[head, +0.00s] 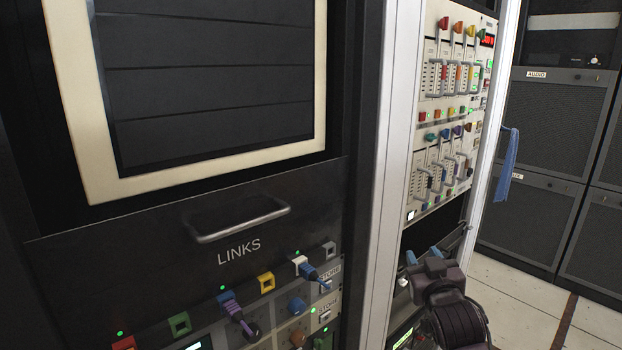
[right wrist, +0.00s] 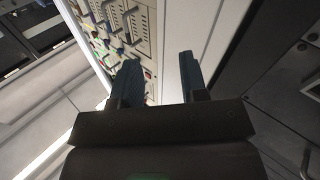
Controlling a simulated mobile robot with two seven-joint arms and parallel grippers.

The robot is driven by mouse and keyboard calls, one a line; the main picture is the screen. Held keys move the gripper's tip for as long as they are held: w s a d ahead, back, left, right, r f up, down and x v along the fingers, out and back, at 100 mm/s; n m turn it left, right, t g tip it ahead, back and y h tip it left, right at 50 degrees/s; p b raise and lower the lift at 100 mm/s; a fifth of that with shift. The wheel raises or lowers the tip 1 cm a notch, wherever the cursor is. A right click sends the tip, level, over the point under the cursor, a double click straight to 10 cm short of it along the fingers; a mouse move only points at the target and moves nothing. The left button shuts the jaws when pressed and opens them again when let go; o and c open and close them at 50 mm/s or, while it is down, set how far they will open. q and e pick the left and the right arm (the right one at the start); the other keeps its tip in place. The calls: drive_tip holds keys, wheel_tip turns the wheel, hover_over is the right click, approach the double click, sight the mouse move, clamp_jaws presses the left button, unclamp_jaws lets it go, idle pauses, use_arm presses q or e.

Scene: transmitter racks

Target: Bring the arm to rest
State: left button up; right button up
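My right gripper (head: 424,256) is at the lower right in the head view, in front of the rack's white post and below the fader panel. Its two blue fingers are apart with nothing between them. In the right wrist view the open gripper (right wrist: 160,80) points toward the rack panel (right wrist: 132,25) and a pale upright surface. I cannot tell how far the fingertips are from the panel. My left gripper is not in view.
A dark rack with a LINKS drawer (head: 240,218) and coloured sockets with plugs stands at left. The fader panel (head: 450,110) is beyond the white post (head: 385,180). A blue cloth (head: 507,165) hangs at right. Dark AUDIO cabinets (head: 555,120) stand behind open tiled floor (head: 520,300).

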drive_tip(key=s+d+f+g, duration=0.2)
drive_tip(key=s+f+g, duration=0.2)
drive_tip(key=s+f, duration=1.1)
drive_tip(key=s+d+f+m+g, duration=0.1)
drive_tip(key=s+d+f+g, duration=0.1)
drive_tip(key=s+f, duration=1.3)
drive_tip(key=s+g, duration=0.1)
drive_tip(key=s, duration=0.5)
drive_tip(key=shift+s+d+f+g, duration=0.15)
drive_tip(key=shift+s+f+g, duration=0.1)
drive_tip(key=shift+g, duration=0.15)
drive_tip(key=shift+w, duration=0.1)
